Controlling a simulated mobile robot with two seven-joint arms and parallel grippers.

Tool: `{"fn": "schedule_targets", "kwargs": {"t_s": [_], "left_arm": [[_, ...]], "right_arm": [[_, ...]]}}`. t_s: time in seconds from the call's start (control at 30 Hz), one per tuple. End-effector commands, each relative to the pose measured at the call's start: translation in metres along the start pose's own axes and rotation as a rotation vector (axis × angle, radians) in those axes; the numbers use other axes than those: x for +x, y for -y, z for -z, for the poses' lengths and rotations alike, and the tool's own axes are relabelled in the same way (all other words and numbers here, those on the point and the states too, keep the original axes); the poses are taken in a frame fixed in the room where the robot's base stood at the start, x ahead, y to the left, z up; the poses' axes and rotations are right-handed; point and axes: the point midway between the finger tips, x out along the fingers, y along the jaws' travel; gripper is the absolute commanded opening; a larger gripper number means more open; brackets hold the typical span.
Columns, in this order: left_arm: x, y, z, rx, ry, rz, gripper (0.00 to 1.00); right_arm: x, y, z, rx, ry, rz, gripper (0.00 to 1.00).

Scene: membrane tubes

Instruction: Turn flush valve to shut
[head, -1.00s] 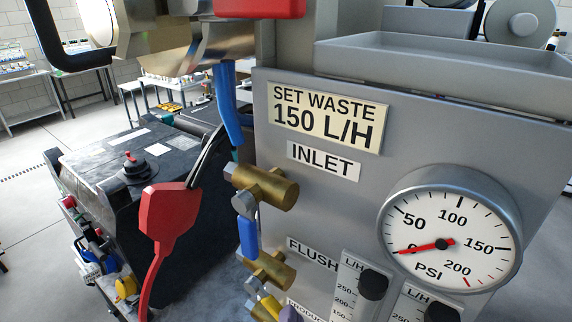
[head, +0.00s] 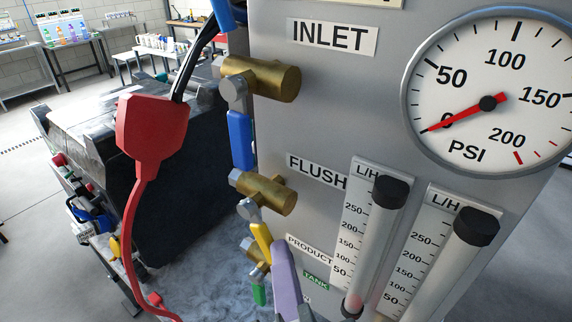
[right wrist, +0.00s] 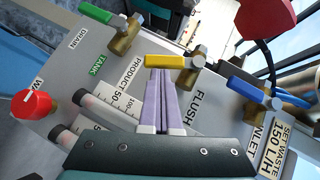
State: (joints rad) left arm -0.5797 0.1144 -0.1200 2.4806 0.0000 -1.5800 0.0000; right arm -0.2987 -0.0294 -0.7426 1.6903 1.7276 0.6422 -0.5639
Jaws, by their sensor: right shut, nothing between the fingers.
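The flush valve is a brass body (head: 265,195) beside the FLUSH label (head: 316,171), with a yellow lever (head: 261,243) hanging down and slightly right from its pivot. In the right wrist view the yellow lever (right wrist: 168,61) lies across the picture, extending left from its brass body. My right gripper (head: 279,247) has purple fingers, shut and empty, with tips close beside the yellow lever. In the right wrist view its fingertips (right wrist: 160,72) are at the lever's edge; I cannot tell whether they touch. My left gripper is not in view.
The inlet valve's blue lever (head: 240,140) hangs above; a green lever (head: 259,293) is below. Flow tubes with black knobs (head: 390,192) and a pressure gauge (head: 488,103) reading near 0 are to the right. A red connector (head: 152,130) with cable hangs left.

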Motion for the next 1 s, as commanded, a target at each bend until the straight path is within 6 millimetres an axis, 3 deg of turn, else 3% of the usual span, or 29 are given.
{"fn": "schedule_targets", "kwargs": {"t_s": [0.03,0.1,0.3,0.6,1.0], "left_arm": [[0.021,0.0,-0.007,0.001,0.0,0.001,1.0],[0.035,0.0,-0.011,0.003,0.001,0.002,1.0],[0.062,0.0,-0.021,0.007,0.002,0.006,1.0],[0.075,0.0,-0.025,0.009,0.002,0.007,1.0],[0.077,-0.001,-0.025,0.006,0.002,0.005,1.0]], "right_arm": [[0.005,-0.013,-0.005,0.028,0.0,0.029,0.0],[0.007,-0.015,-0.007,0.072,0.0,0.074,0.0],[0.013,-0.016,-0.012,0.179,0.0,0.183,0.0],[0.017,-0.013,-0.016,0.233,-0.002,0.23,0.0],[0.018,-0.012,-0.018,0.231,-0.001,0.23,0.0]]}}
